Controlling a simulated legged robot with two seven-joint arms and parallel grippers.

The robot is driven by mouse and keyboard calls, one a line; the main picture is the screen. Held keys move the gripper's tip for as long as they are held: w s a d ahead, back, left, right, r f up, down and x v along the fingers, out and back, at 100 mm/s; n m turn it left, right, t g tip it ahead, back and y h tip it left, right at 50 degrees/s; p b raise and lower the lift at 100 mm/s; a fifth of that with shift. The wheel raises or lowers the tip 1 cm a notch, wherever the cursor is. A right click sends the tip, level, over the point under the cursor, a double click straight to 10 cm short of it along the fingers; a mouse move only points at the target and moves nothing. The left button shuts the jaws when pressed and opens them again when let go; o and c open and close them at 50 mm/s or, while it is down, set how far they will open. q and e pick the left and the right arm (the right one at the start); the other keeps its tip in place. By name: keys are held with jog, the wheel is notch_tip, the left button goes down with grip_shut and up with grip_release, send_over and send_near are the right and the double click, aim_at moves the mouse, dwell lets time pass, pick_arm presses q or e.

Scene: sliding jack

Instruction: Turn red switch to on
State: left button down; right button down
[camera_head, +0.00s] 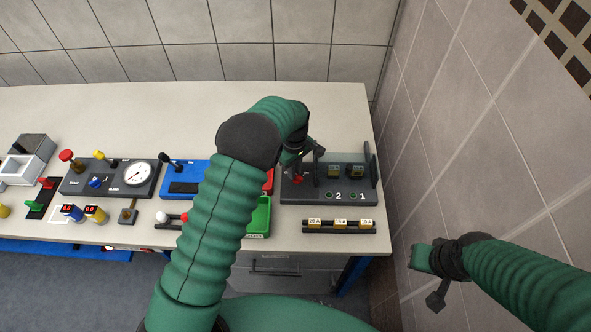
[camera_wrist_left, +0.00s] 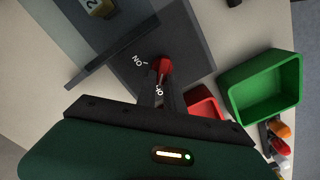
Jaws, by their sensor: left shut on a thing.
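The red switch (camera_head: 299,180) sits at the left end of a dark grey panel (camera_head: 325,193) near the table's right end. In the left wrist view the red switch (camera_wrist_left: 162,67) shows beyond my left gripper's (camera_wrist_left: 160,88) fingertips. White ON lettering and a partly covered second label lie beside it on the panel. My left gripper (camera_head: 302,166) reaches down over the switch and is shut on it; the fingers hide part of the switch. My right gripper (camera_head: 437,294) hangs off the table at the lower right, away from the panel; its jaws are unclear.
A green bin (camera_wrist_left: 262,90) and a red bin (camera_wrist_left: 202,102) stand beside the panel. A clear upright guard and black post (camera_head: 370,163) stand on the panel's right part. A fuse rack (camera_head: 339,226) lies in front. A tiled wall is close on the right.

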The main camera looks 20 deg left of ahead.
pick_arm(q)
jog(key=shift+d, duration=0.15)
jog(key=shift+m, duration=0.3)
jog(key=m, duration=0.3)
jog(key=shift+w+d+m, duration=0.15)
jog(key=shift+d+m, duration=0.1)
jog(key=shift+m, duration=0.05)
jog(key=m, duration=0.4)
jog(key=shift+w+d+m+b, duration=0.1)
jog(key=shift+d+m+b, duration=0.1)
jog(key=shift+m+b, duration=0.1)
jog(key=m, duration=0.4)
jog(key=shift+d+m, duration=0.2)
jog(key=shift+m, duration=0.1)
jog(key=shift+d+m, duration=0.15)
jog(key=shift+m, duration=2.05)
